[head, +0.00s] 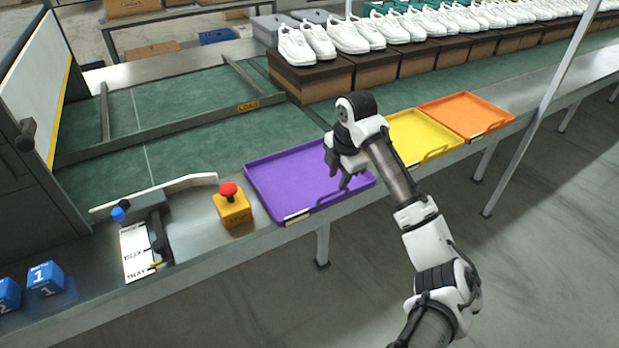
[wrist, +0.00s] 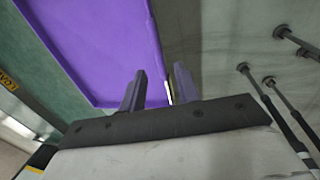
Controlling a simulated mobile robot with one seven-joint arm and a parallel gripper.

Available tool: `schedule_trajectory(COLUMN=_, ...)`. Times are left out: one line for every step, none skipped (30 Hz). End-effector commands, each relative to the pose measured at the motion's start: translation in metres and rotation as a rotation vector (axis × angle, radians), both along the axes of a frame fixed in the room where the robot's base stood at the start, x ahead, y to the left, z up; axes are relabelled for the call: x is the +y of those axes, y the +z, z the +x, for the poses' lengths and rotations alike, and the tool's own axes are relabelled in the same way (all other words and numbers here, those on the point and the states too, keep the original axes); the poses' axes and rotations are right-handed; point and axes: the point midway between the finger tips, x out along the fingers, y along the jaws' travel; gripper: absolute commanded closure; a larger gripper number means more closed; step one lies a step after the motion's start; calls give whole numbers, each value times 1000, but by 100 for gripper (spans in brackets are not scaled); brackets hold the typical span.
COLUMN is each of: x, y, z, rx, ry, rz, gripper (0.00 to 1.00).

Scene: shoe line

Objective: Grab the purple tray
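The purple tray (head: 285,175) lies flat on the metal ledge at the front of the line, left of the yellow tray. It also fills the upper left of the wrist view (wrist: 100,40). My gripper (head: 343,183) is over the tray's right part, near its front right corner. In the wrist view the two fingers of my gripper (wrist: 152,88) are apart, with a gap between them near the tray's edge. Nothing is visibly held. I cannot tell whether a finger touches the tray.
A yellow tray (head: 423,135) and an orange tray (head: 466,114) lie to the right. A yellow box with a red button (head: 232,205) stands close left of the purple tray. White shoes on brown boxes (head: 310,80) line the green belt behind. Open floor lies in front.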

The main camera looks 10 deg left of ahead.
Motion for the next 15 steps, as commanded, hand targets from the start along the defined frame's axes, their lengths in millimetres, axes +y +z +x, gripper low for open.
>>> schedule_trajectory(x=1, y=-7, z=1, rx=2, ry=-2, rz=1, gripper=68)
schedule_trajectory(x=1, y=-12, z=2, rx=2, ry=-2, rz=1, gripper=68)
schedule_trajectory(x=2, y=-17, z=3, rx=0, ry=-2, rz=2, gripper=68)
schedule_trajectory(x=2, y=-20, z=3, rx=0, ry=-2, rz=2, gripper=68)
schedule_trajectory(x=2, y=-22, z=4, rx=-1, ry=-2, rz=1, gripper=68)
schedule_trajectory(x=3, y=-25, z=4, rx=-1, ry=-2, rz=1, gripper=68)
schedule_trajectory(x=3, y=-26, z=4, rx=-2, ry=-1, rz=1, gripper=68)
schedule_trajectory(x=3, y=-28, z=5, rx=-2, ry=-1, rz=1, gripper=68)
schedule_trajectory(x=4, y=-30, z=5, rx=-2, ry=-1, rz=1, gripper=68)
schedule_trajectory(x=5, y=-32, z=6, rx=-1, ry=-2, rz=1, gripper=68)
schedule_trajectory(x=5, y=-35, z=6, rx=1, ry=-2, rz=1, gripper=68)
schedule_trajectory(x=7, y=-41, z=7, rx=1, ry=-1, rz=2, gripper=68)
schedule_trajectory(x=8, y=-45, z=7, rx=2, ry=-2, rz=1, gripper=68)
schedule_trajectory(x=9, y=-49, z=8, rx=1, ry=-1, rz=1, gripper=68)
schedule_trajectory(x=11, y=-55, z=9, rx=0, ry=-1, rz=0, gripper=68)
